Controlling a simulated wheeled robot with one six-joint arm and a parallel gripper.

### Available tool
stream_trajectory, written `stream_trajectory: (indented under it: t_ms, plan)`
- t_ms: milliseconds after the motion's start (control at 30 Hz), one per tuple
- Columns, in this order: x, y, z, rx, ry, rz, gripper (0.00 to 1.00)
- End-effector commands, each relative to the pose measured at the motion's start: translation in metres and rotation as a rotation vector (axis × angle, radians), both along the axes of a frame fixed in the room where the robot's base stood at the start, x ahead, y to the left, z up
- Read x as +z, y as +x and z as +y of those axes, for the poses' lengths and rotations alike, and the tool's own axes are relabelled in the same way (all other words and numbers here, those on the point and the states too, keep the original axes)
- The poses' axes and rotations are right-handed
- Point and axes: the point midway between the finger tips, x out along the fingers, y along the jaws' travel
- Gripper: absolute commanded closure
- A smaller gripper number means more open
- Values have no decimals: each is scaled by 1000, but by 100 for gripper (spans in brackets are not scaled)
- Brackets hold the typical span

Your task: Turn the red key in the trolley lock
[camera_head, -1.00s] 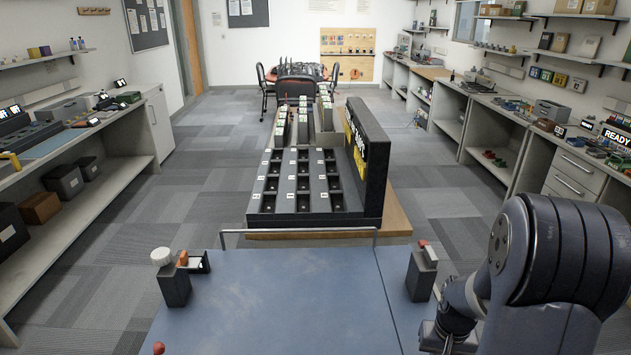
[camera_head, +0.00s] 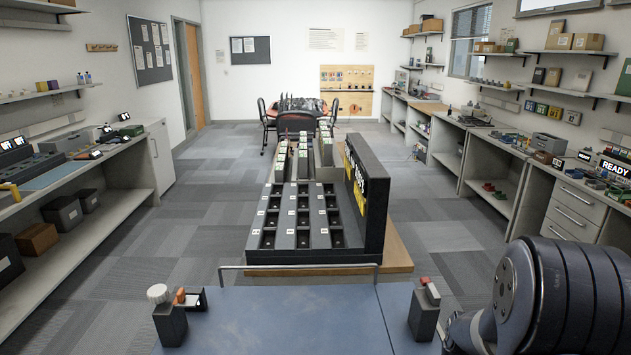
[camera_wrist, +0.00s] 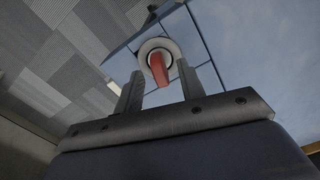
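The red key (camera_wrist: 159,70) shows in the wrist view, standing in the trolley lock (camera_wrist: 171,44), a round pale collar with a dark centre on a blue-grey face. My gripper (camera_wrist: 160,77) is open, with one dark finger on each side of the key. The fingers look apart from the key, but how deep they reach is hard to tell. In the head view my gripper is out of sight and only part of my arm shows at bottom right. The blue trolley top (camera_head: 290,320) lies in front of me.
A dark post with a white knob (camera_head: 157,293) and an orange-red piece stands at the top's left corner. Another post with a red tip (camera_head: 424,281) stands at the right. Beyond a thin rail is a dark rack (camera_head: 305,256). Floor is clear on both sides.

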Motion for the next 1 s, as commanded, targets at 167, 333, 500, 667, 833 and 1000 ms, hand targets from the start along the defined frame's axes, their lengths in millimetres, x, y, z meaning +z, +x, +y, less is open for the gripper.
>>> stream_trajectory:
  t_ms: [167, 333, 500, 667, 833, 1000]
  plan:
    - [33, 1, 0, 0, -2, -6, 62]
    - [67, 1, 0, 0, -2, -6, 62]
    - [90, 1, 0, 0, -1, -3, 62]
    - [98, 0, 0, 0, 0, -1, 62]
    - [99, 0, 0, 0, 0, 0, 62]
    - [97, 0, 0, 0, 0, 0, 62]
